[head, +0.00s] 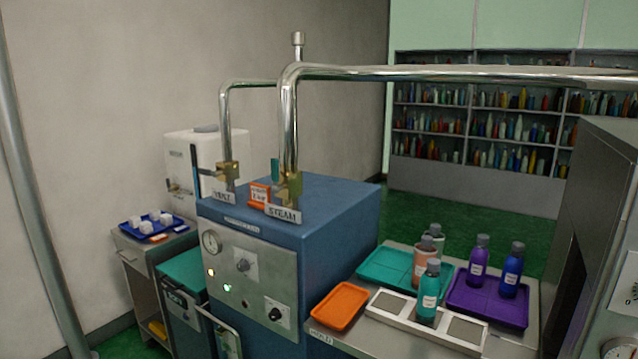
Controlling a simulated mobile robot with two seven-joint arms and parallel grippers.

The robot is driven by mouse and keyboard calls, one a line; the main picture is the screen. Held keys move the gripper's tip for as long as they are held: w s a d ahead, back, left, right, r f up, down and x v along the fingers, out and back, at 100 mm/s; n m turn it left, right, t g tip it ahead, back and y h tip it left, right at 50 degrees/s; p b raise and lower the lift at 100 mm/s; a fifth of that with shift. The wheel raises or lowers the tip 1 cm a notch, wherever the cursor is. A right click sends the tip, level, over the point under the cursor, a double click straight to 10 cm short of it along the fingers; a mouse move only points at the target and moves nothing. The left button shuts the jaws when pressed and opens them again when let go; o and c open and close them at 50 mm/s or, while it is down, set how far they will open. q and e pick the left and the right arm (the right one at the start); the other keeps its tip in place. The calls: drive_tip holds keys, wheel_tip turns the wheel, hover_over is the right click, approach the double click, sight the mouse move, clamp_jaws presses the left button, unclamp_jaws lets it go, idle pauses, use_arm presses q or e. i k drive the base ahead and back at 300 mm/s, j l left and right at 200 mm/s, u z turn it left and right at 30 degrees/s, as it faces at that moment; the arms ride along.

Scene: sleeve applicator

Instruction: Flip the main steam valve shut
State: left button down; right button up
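The steam valve (290,188) is a brass body at the foot of the thick chrome pipe, behind a plate lettered STEAM (283,213) on top of the blue boiler cabinet (330,210). A small teal lever (275,168) stands upright just left of the brass body, roughly in line with the pipe. A second brass valve (228,172) sits on the thinner pipe to the left, behind a plate lettered VENT. Neither of my grippers shows in the head view.
An orange sign (260,194) stands between the valves. The cabinet's front panel (250,280) has a gauge, knobs and lit lamps. Right of it, a bench holds an orange tray (340,305), a white rack (400,315) and bottles on teal and purple trays. A grey machine (600,220) stands far right.

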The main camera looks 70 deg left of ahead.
sight(276, 189)
drive_tip(key=u, duration=2.4)
